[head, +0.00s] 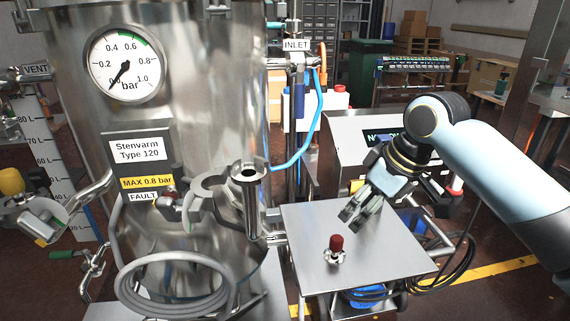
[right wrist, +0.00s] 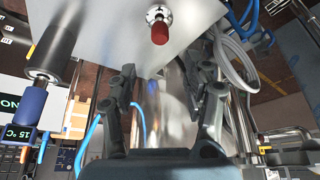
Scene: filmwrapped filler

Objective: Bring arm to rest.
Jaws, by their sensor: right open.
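My right arm (head: 500,165) reaches in from the right in the head view. My right gripper (head: 354,214) is open and empty above the steel side table (head: 305,222). In the right wrist view its two fingers (right wrist: 167,85) stand apart with nothing between them. A small metal fitting with a red cap (head: 336,243) stands on the table, below and a little left of the gripper, apart from it. The red cap (right wrist: 160,33) also shows beyond the fingertips in the right wrist view. My left gripper is not in view.
A large steel vessel (head: 190,120) with a pressure gauge (head: 124,63) fills the left. A short vertical pipe (head: 250,195) stands at the table's left edge. A display box (head: 350,140) is behind the table. A coiled grey hose (head: 175,285) hangs on the vessel.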

